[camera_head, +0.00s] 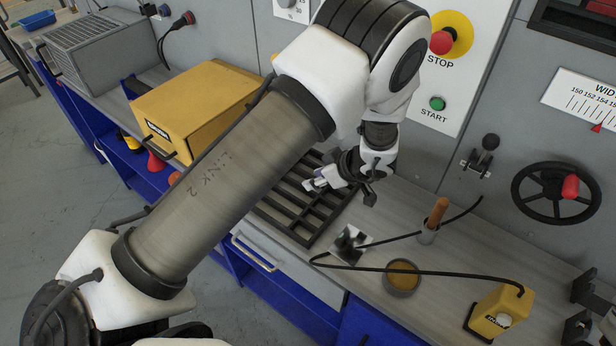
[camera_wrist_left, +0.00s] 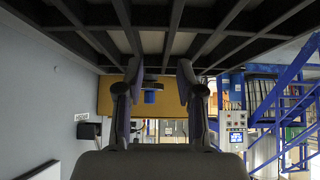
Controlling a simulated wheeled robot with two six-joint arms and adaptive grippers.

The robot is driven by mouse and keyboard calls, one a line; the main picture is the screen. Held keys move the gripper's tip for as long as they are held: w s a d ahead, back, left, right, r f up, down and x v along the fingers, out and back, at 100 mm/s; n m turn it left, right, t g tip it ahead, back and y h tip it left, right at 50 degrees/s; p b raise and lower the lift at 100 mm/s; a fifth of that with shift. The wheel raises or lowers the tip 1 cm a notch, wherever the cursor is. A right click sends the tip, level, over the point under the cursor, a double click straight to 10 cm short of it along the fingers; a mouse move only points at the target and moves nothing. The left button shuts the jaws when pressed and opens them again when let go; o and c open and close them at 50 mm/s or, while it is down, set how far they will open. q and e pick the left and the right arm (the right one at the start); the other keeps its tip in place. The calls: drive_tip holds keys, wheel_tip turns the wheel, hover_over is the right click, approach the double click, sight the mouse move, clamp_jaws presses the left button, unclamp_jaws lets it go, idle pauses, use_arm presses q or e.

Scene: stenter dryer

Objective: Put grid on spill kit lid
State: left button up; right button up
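The grid (camera_head: 291,222) is a dark rack of slats that appears to lie flat on the grey worktop, left of the red stop button. Its slats also cross the top of the left wrist view (camera_wrist_left: 225,42). My left gripper (camera_head: 341,188) is over the grid's right part, close to its slats. Its two fingers (camera_wrist_left: 160,75) stand apart with a gap between them, and I cannot tell whether they touch a slat. The yellow spill kit box (camera_head: 205,92) with its flat lid stands on the worktop left of the grid, partly hidden by my left arm.
A can with a wooden handle (camera_head: 434,218), a round tin (camera_head: 402,277) and a yellow container (camera_head: 500,309) with a black cable stand right of the grid. A handwheel (camera_head: 556,193) projects from the panel. A grey metal box (camera_head: 98,48) stands beyond the yellow box.

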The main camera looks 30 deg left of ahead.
sight(301, 185)
use_arm(q)
drive_tip(key=a+f, duration=0.1)
drive_tip(key=s+a+f+p, duration=0.1)
drive_tip(key=a, duration=0.1)
drive_tip(key=shift+s, duration=0.2)
drive_tip(key=shift+w+a+f, duration=0.2)
drive_tip(key=shift+a+f, duration=0.15)
drive_tip(key=shift+f, duration=0.15)
drive_tip(key=shift+w+a+f, duration=0.2)
drive_tip(key=shift+a+f, duration=0.1)
drive_tip(key=shift+f, duration=0.2)
drive_tip(key=shift+w+f, duration=0.1)
drive_tip(key=shift+w, duration=0.05)
drive_tip(key=shift+s+r, duration=0.2)
clamp_jaws()
